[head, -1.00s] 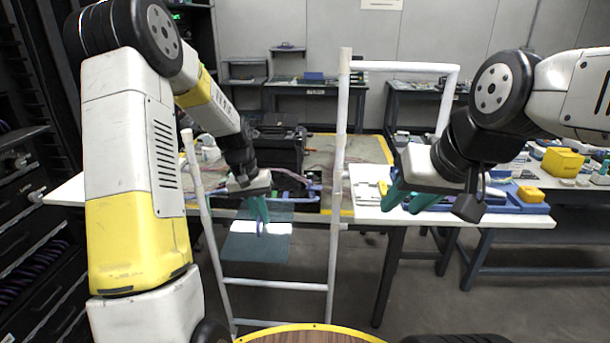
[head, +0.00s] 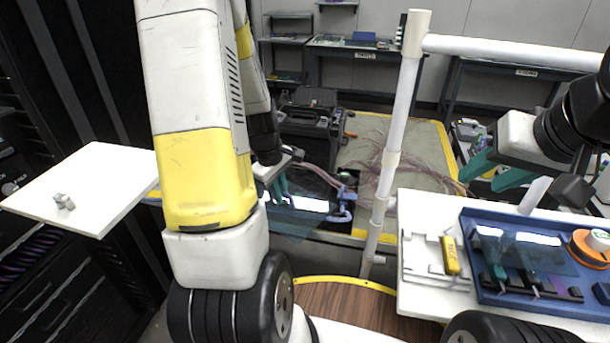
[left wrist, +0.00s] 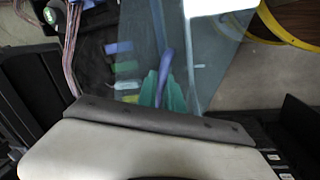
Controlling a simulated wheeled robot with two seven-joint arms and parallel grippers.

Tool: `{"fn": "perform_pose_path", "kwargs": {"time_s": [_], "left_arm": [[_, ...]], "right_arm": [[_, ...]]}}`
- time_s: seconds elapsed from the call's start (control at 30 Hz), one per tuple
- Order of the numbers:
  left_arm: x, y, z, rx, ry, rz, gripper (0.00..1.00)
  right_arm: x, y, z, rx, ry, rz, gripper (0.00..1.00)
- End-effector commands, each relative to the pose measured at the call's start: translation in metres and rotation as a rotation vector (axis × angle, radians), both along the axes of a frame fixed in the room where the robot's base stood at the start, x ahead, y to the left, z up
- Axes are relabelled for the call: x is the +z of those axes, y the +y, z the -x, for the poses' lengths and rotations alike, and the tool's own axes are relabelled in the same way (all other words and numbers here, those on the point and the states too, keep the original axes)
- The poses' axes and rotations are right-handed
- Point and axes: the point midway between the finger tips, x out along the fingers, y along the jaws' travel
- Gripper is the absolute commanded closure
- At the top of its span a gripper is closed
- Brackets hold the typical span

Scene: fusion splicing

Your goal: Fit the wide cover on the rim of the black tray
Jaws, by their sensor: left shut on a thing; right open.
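My left gripper (head: 278,188) is shut on the blue handle of a wide, see-through bluish cover (head: 298,222). In the left wrist view the green fingertips (left wrist: 162,92) close around the handle (left wrist: 167,62), and the cover (left wrist: 215,45) spreads beyond them. The black tray (left wrist: 92,62) lies beside and partly under the cover in that view, with coloured strips showing. In the head view the tray is mostly hidden by the arm and cover; I cannot tell whether they touch. My right gripper (head: 492,173) is open and empty above the right side.
A white upright post (head: 400,110) stands between my grippers. A white table at right holds a blue tray (head: 490,292) with another clear sheet, and a yellow tool (head: 450,255). A white board (head: 95,185) is at left. A black case (head: 308,130) stands behind.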

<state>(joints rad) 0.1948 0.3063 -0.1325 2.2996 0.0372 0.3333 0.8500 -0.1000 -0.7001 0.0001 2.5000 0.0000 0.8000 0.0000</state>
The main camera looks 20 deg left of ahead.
Motion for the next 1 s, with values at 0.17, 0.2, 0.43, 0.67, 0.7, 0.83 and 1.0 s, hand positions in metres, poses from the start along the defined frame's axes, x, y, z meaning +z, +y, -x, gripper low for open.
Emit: {"fn": "perform_pose_path", "kwargs": {"time_s": [0.17,0.2,0.43,0.67,0.7,0.83,1.0], "left_arm": [[-0.004,0.016,0.026,0.265,-0.001,-0.001,1.0],[-0.004,0.019,0.029,0.308,-0.001,0.0,1.0],[-0.006,0.025,0.03,0.412,-0.002,-0.001,1.0],[-0.012,0.025,-0.026,0.413,-0.002,0.0,1.0],[-0.014,0.025,-0.037,0.412,-0.001,-0.001,1.0],[-0.017,0.025,-0.072,0.411,-0.002,-0.001,1.0],[-0.02,0.025,-0.107,0.412,-0.002,-0.001,1.0]], "right_arm": [[0.0,0.0,0.0,0.0,0.0,0.0,0.59],[0.0,0.0,0.0,0.0,0.0,0.0,0.59],[0.0,0.0,0.0,0.0,0.0,0.0,0.59],[0.0,0.0,0.0,0.0,0.0,0.0,0.59],[0.0,0.0,0.0,0.0,0.0,0.0,0.59],[0.0,0.0,0.0,0.0,0.0,0.0,0.59],[0.0,0.0,0.0,0.0,0.0,0.0,0.59]]}}
